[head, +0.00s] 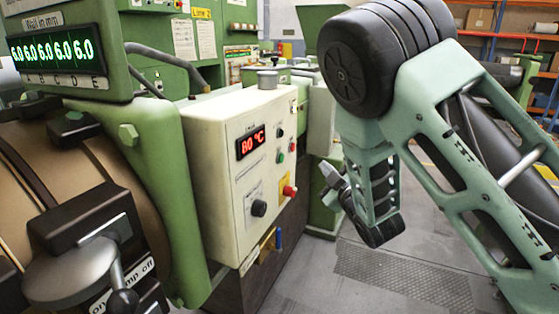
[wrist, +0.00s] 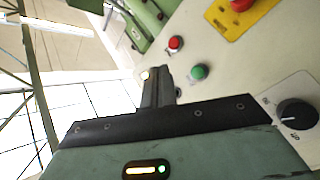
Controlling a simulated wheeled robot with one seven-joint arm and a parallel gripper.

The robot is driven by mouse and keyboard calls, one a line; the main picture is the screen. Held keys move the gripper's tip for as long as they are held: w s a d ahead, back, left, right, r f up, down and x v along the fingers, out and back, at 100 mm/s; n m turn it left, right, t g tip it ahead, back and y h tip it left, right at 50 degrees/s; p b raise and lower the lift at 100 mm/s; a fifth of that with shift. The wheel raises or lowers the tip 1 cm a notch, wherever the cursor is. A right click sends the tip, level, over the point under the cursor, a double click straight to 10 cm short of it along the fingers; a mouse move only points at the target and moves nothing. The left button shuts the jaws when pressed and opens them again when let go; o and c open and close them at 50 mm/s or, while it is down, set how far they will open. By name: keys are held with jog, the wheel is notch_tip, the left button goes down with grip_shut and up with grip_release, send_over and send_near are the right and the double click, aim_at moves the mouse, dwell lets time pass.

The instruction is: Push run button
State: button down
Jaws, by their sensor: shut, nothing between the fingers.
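A cream control box (head: 213,181) carries the buttons on its front panel. A green button (head: 280,156) sits in its upper right part, with a small red button (head: 293,147) beside it. No run label is legible. The wrist view also shows the green button (wrist: 199,72) and the small red button (wrist: 175,43). My gripper (head: 328,174) is to the right of the panel, apart from it in the head view. Its fingers (wrist: 158,80) are shut and empty, left of the green button in the wrist view. A small glowing spot (wrist: 145,75) shows beside the fingertips.
A red mushroom button (head: 289,191) on a yellow plate and a black knob (head: 259,208) sit lower on the panel. The red display (head: 251,142) reads 80 °C. Green machinery (head: 175,190) stands left of the box. Open grey floor (head: 385,275) lies to the right.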

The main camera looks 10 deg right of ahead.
aim_at(281, 158)
jog(key=w+a+p, duration=0.1)
jog(key=w+a, duration=0.4)
jog(key=a, duration=0.2)
dwell(0.6)
jog(key=shift+w+a, duration=0.15)
dwell(1.8)
jog(key=shift+w+a, duration=0.2)
jog(key=shift+a, duration=0.05)
jog(key=shift+w+a+b, duration=0.2)
jog(key=shift+a+b, duration=0.1)
jog(key=shift+b, duration=0.05)
dwell(0.9)
jog(key=shift+s+d, duration=0.45)
jog(key=shift+d, duration=0.15)
